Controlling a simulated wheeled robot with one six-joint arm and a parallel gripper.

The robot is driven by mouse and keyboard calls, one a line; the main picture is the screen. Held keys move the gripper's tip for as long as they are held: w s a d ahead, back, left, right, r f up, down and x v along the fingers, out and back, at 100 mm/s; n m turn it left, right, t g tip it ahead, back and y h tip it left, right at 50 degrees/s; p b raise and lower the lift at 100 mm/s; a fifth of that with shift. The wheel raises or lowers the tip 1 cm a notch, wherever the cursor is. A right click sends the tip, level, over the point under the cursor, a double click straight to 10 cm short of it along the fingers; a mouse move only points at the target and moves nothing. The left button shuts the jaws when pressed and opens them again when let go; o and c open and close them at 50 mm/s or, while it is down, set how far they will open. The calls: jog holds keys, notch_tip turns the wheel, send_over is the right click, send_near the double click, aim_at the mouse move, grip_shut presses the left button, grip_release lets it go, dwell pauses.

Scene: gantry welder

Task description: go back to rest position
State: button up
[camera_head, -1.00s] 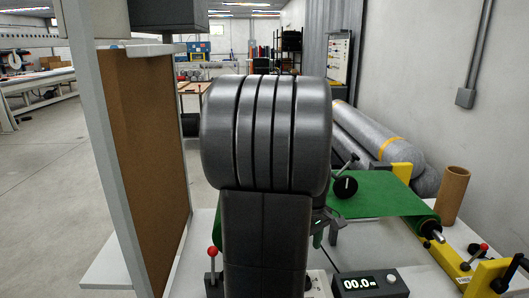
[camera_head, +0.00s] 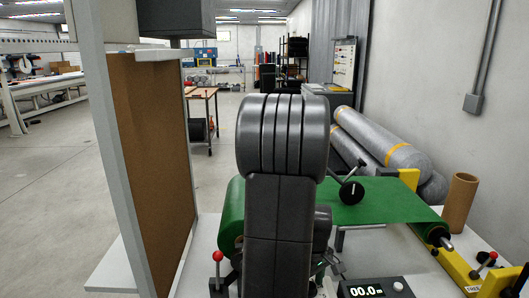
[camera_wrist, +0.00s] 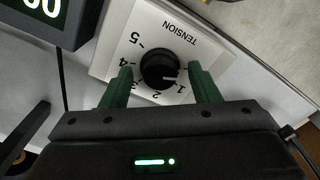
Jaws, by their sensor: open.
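My gripper (camera_wrist: 160,69) is open in the wrist view, its two green fingers spread on either side of a black tension knob (camera_wrist: 158,68). Gaps show between the knob and both fingers, and nothing is held. The knob sits on a white panel (camera_wrist: 118,38) marked TENSION with a number scale, and its white mark points near 1. In the head view my arm stands in the middle and hides most of the gripper and the panel.
A green roll and sheet (camera_head: 385,208) lie behind my arm. A red-knobbed lever (camera_head: 218,257) is left of my arm. A brown-faced upright board (camera_head: 150,150) stands further left.

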jog(key=shift+r, duration=0.15)
notch_tip(320, 180, up, 13)
notch_tip(320, 180, down, 13)
jog(key=shift+f, duration=0.2)
jog(key=m, duration=0.4)
jog(key=shift+r+m, duration=0.1)
jog(key=shift+m, duration=0.3)
jog(key=m+p, duration=0.1)
jog(key=m, duration=0.4)
jog(key=shift+m, duration=0.3)
jog(key=m, duration=0.5)
jog(key=shift+p, duration=0.35)
jog(key=m+p, duration=0.1)
jog(key=m, duration=0.4)
jog(key=shift+m, duration=0.4)
